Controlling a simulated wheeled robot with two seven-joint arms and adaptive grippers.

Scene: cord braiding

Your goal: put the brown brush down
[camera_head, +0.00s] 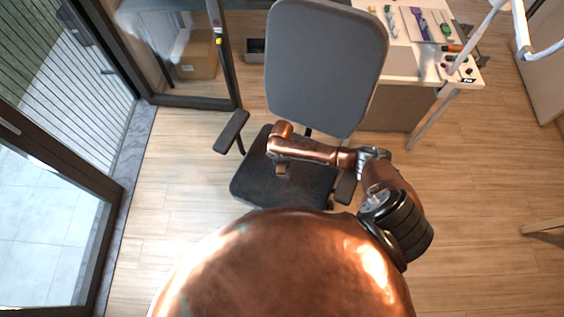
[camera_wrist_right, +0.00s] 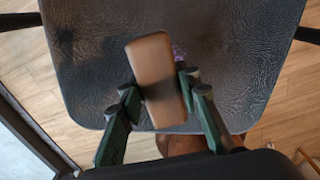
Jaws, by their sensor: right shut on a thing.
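The brown brush (camera_wrist_right: 157,80) is a smooth rounded block held between the dark green fingers of my right gripper (camera_wrist_right: 160,95) in the right wrist view. A small purplish patch shows beside its upper right edge. In the head view the right arm reaches in over the dark chair seat (camera_head: 262,188), with the brush (camera_head: 282,170) small below the arm's end. The seat also fills much of the right wrist view (camera_wrist_right: 250,60) beneath the brush. I cannot tell whether the brush touches the seat. My left gripper is not in view.
The office chair has a grey backrest (camera_head: 325,65) and an armrest (camera_head: 231,131) at the left. A white table (camera_head: 400,62) with tools stands at the back right. A cardboard box (camera_head: 197,60) is behind glass at the left. Open wooden floor (camera_head: 480,190) lies to the right.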

